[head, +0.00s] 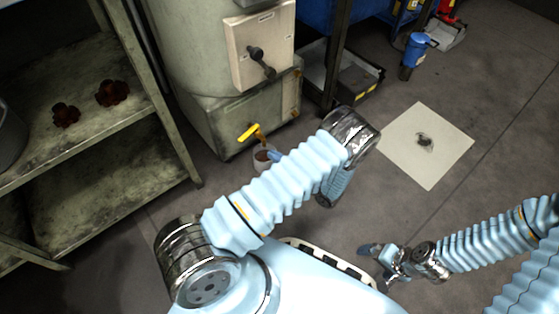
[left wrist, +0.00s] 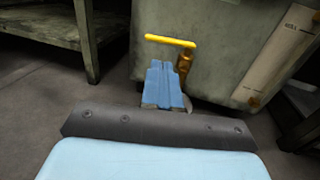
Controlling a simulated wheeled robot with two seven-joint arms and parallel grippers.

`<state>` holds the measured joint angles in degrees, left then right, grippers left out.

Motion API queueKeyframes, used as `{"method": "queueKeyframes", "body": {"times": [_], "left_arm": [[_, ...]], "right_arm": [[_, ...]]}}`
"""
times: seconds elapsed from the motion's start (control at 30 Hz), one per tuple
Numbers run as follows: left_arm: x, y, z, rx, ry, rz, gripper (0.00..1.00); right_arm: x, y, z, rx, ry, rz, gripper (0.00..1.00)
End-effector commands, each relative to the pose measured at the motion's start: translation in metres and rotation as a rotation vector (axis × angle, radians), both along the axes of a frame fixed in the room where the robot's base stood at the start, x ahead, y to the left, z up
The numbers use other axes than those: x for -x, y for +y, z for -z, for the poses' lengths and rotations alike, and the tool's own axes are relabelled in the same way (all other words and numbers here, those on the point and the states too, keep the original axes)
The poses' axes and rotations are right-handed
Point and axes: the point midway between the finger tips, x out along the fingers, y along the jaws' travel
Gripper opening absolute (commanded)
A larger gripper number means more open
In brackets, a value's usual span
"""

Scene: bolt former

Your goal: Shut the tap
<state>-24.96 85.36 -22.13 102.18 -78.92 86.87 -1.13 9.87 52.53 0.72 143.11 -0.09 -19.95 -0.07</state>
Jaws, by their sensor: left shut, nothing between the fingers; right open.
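The tap (head: 262,138) is a brass fitting low on the front of the grey-green machine, with a yellow lever handle (head: 248,131). In the left wrist view the brass body (left wrist: 184,64) shows with its yellow lever (left wrist: 170,41) lying crosswise, mostly to the left. My left gripper (head: 273,155) is shut and empty beside the tap, partly hidden by my arm in the head view. In the left wrist view its blue fingers (left wrist: 164,84) are together, just below the lever; contact cannot be told. My right gripper (head: 372,257) is open and empty, low over the floor.
A small cup (head: 262,154) with brown contents is below the tap. A worn metal shelf (head: 110,150) with dark red knobs stands left. A white sheet (head: 440,145) with a dark stain lies right, near a blue bottle (head: 414,50). Floor between is clear.

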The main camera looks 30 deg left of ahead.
Motion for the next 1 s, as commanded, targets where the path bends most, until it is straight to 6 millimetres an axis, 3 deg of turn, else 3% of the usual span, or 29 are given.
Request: {"method": "queueKeyframes", "body": {"times": [0.2,0.4,0.6,1.0], "left_arm": [[-0.007,0.048,0.001,0.002,0.002,-0.005,0.0],[-0.013,0.079,0.001,0.002,0.001,-0.004,0.0],[-0.015,0.092,0.001,0.003,0.002,-0.003,0.0],[-0.015,0.095,-0.002,-0.002,0.004,0.025,0.0]], "right_arm": [[0.0,0.0,0.005,0.0,-0.001,0.0,1.0],[0.0,0.0,0.009,0.0,-0.002,0.002,1.0],[0.0,0.0,0.01,0.0,-0.002,0.002,1.0],[0.0,0.0,0.005,0.0,-0.002,0.002,1.0]]}}
